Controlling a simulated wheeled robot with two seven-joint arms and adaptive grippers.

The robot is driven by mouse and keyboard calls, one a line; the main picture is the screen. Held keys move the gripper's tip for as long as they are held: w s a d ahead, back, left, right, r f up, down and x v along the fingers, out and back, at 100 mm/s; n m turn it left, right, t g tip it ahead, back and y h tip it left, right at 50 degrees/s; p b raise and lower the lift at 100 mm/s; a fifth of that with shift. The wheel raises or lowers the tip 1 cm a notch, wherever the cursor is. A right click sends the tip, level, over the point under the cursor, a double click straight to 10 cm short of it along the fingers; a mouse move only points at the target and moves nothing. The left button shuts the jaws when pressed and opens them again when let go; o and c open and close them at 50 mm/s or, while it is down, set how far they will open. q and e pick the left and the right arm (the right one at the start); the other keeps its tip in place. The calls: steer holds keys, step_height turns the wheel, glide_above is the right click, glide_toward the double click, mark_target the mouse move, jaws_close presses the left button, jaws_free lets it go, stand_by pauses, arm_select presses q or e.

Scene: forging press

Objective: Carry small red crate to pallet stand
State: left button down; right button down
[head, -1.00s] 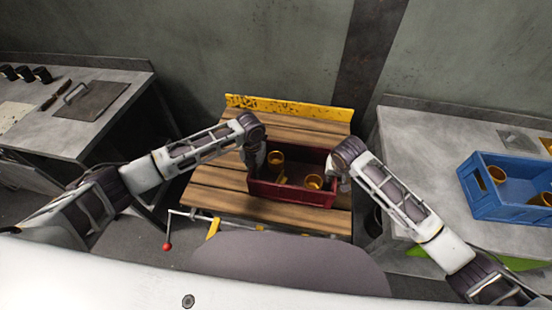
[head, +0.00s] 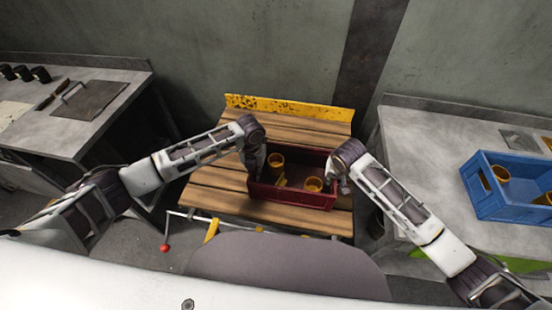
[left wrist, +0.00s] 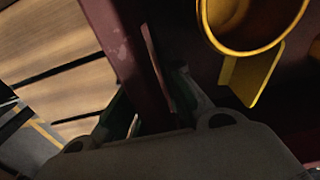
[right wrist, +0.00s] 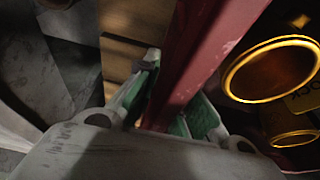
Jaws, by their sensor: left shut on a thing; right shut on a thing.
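The small red crate (head: 290,196) is over the wooden-slatted pallet stand (head: 212,190) with the yellow back edge, in the head view. I cannot tell whether it rests on the slats or hangs just above them. It holds several yellow cup-shaped parts (head: 313,184). My left gripper (head: 254,168) is shut on the crate's left end wall, and the red wall shows between its fingers in the left wrist view (left wrist: 155,90). My right gripper (head: 338,178) is shut on the right end wall, which also shows between the fingers in the right wrist view (right wrist: 190,70).
A grey table (head: 425,140) on the right carries a blue crate (head: 505,208) with yellow parts. A grey workbench (head: 110,125) on the left has a dark plate and dark cups. A handle with a red knob (head: 165,248) sticks out at the stand's front left.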

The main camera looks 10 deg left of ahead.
arm_select(q)
steer(key=shift+f, duration=0.2)
arm_select(e)
steer(key=shift+f, duration=0.2)
arm_select(q)
steer(key=c, duration=1.5)
jaws_free()
arm_select(e)
steer(key=c, duration=1.5)
jaws_free()
arm_select(q)
steer(key=shift+r, duration=6)
arm_select(e)
steer(key=shift+v, duration=6.05)
arm_select(q)
steer(key=shift+s+f, duration=0.1)
arm_select(e)
steer(key=shift+s+f, duration=0.1)
steer(key=shift+f, duration=0.05)
